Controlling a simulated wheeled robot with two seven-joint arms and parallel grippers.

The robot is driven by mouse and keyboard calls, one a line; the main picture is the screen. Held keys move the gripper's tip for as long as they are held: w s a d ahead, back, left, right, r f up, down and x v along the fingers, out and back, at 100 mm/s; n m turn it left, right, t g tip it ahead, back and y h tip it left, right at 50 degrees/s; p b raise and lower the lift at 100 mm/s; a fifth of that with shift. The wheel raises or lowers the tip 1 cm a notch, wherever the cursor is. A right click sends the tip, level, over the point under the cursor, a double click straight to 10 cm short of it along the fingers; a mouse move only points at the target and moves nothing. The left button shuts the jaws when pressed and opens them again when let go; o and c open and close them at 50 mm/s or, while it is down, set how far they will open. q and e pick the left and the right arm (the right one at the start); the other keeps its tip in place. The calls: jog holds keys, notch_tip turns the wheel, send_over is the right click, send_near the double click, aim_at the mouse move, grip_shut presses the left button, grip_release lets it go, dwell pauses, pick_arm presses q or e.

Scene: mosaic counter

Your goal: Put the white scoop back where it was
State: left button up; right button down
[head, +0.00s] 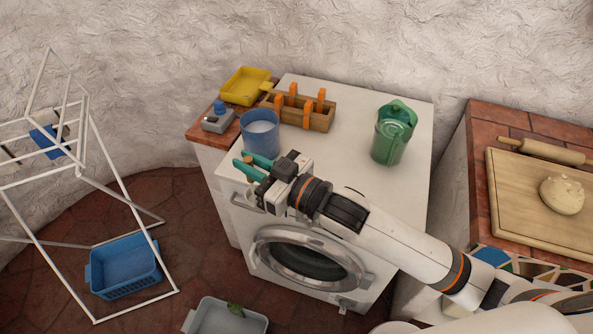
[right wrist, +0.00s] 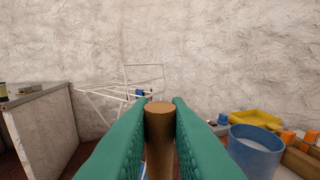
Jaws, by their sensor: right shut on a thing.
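My right gripper (head: 250,168) has teal fingers and is shut on a round brown handle, which shows clearly between the fingers in the right wrist view (right wrist: 159,135). I take this as the handle of the white scoop; its lower part is hidden, and I cannot make out a white bowl for certain. The gripper is over the front left edge of the washing machine top, in front of the blue tub (head: 262,146). The tub has pale contents and also shows at right in the right wrist view (right wrist: 256,158). My left gripper is not in view.
Behind the tub, a wooden box (head: 318,122) holds orange-handled things. A yellow tray (head: 240,90) and a grey-blue item (head: 217,120) are at left. A green jug (head: 392,140) stands at right. A white drying rack (head: 120,170) is at far left. The back right top is clear.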

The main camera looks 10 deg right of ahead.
jog(key=w+d+b, duration=0.1)
jog(key=w+d, duration=1.1)
jog(key=w, duration=0.2)
notch_tip(320, 180, down, 9)
jog(key=shift+w+d+r+p, duration=0.15)
jog(key=shift+d+p, duration=0.1)
jog(key=shift+p, duration=0.15)
jog(key=c, duration=1.4)
grip_release()
